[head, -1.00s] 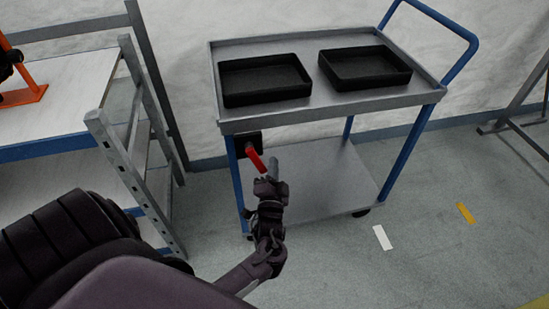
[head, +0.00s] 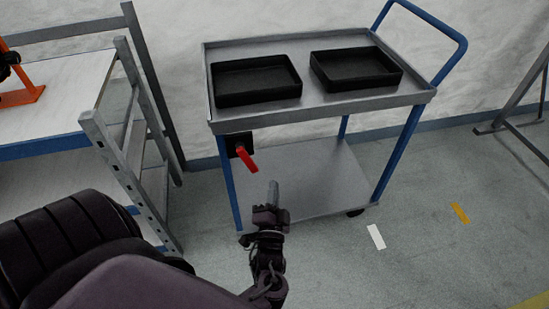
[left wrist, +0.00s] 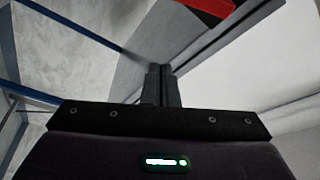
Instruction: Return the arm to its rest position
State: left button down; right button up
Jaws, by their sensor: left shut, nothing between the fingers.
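My left gripper (head: 273,192) is in front of the cart in the head view, below and to the right of a red lever. Its fingers are together with nothing between them, and they also show shut in the left wrist view (left wrist: 161,85). The red lever (head: 246,159) hangs tilted from a black plate on the cart's near left side, apart from the fingers. In the left wrist view a red part (left wrist: 212,6) shows at the top edge. My right gripper is not in view.
A grey cart (head: 330,107) with blue legs carries two black trays, the left one (head: 216,85) and the right one (head: 316,75). A workbench with a grey metal frame (head: 98,130) stands at left. The floor at right is open, with white (head: 376,237) and yellow (head: 460,213) marks.

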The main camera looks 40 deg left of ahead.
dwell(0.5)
